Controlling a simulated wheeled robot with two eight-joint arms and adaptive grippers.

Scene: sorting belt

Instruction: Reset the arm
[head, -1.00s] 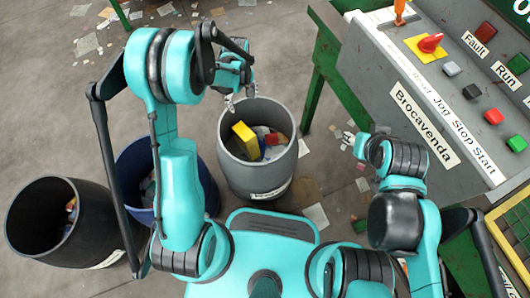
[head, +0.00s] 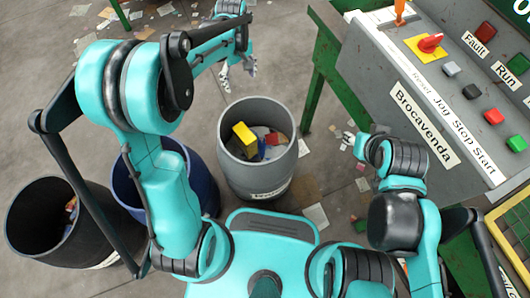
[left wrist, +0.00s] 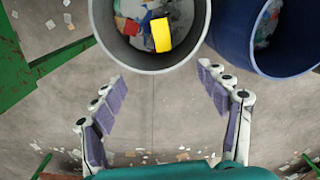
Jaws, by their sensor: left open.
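My left gripper (head: 238,75) is open and empty in the head view, above the floor beyond the grey bin (head: 226,160). Its two spread fingers also show in the left wrist view (left wrist: 168,95), with only floor between them. My left arm reaches up from the lower left of the head view. My right arm is bent at the right, near the control panel; the end of its gripper (head: 350,137) shows small, and I cannot make out its jaws.
The grey bin holds a yellow block (head: 244,133) and other pieces. A blue bin (head: 205,185) and a black bin (head: 30,215) stand to its left. The control panel (head: 425,85) with buttons and a green frame (head: 323,75) bound the right side. Litter lies on the floor.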

